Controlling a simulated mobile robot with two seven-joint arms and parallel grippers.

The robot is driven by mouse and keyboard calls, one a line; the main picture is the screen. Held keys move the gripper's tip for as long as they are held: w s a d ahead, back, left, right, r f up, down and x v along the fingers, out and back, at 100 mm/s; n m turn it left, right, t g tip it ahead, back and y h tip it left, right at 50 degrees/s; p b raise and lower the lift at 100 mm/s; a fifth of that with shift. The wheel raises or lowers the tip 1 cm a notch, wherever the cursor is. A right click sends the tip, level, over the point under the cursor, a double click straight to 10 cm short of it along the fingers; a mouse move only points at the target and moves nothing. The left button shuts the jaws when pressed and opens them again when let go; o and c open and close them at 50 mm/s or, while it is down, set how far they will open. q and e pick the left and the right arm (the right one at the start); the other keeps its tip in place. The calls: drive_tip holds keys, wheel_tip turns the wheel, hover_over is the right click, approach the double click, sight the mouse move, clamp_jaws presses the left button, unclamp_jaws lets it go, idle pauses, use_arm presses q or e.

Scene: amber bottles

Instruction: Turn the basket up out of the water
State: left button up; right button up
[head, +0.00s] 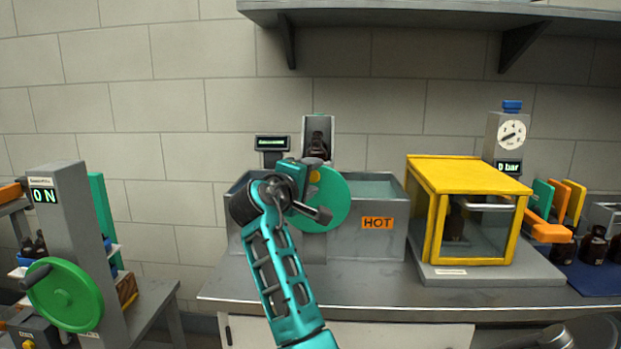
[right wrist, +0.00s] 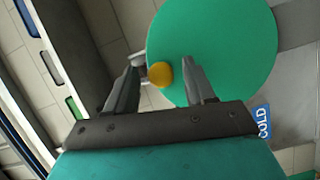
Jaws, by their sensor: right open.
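A green disc wheel (head: 333,207) stands at the front of the metal water tank (head: 381,247). Its yellow knob (head: 314,176) is near the rim. Behind the wheel, a grey upright holder (head: 319,122) rises above the tank with a dark bottle (head: 318,148) in it; my gripper hides its lower part, so I cannot tell whether it is the basket. My right gripper (head: 312,170) is at the knob. In the right wrist view its jaws (right wrist: 163,70) are open, one finger on each side of the yellow knob (right wrist: 160,75), in front of the green disc (right wrist: 222,48). My left gripper is out of view.
An orange HOT label (head: 377,223) is on the tank's right part; a blue COLD label (right wrist: 264,121) shows in the wrist view. A yellow-framed box (head: 470,210) stands to the right. A grey machine with a green handwheel (head: 66,295) stands left. A shelf (head: 430,14) hangs above.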

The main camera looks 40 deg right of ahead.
drive_tip(key=v, duration=1.2)
drive_tip(key=shift+s+a, duration=0.2)
drive_tip(key=shift+a, duration=0.2)
drive_tip(key=w+a+f+n+t+y, duration=0.1)
drive_tip(key=a+f+n+t+y, duration=0.3)
drive_tip(key=f, duration=0.9)
drive_tip(key=w+a+f+n+t+y, duration=0.1)
drive_tip(key=a+f+n+t+y, duration=0.3)
drive_tip(key=f, duration=0.9)
drive_tip(key=s+a+f+m+g+y, duration=0.1)
drive_tip(key=s+a+f+m+y, duration=0.2)
drive_tip(key=s+a+f+y, duration=0.2)
drive_tip(key=s+a+f+m+g+y, duration=0.1)
drive_tip(key=s+a+f+m+y, duration=0.3)
drive_tip(key=s+f, duration=0.7)
drive_tip(key=s+a+y, duration=0.1)
drive_tip(key=s+a, duration=0.1)
drive_tip(key=s, duration=0.1)
drive_tip(key=shift+g+p, duration=0.3)
drive_tip(key=shift+p, duration=0.1)
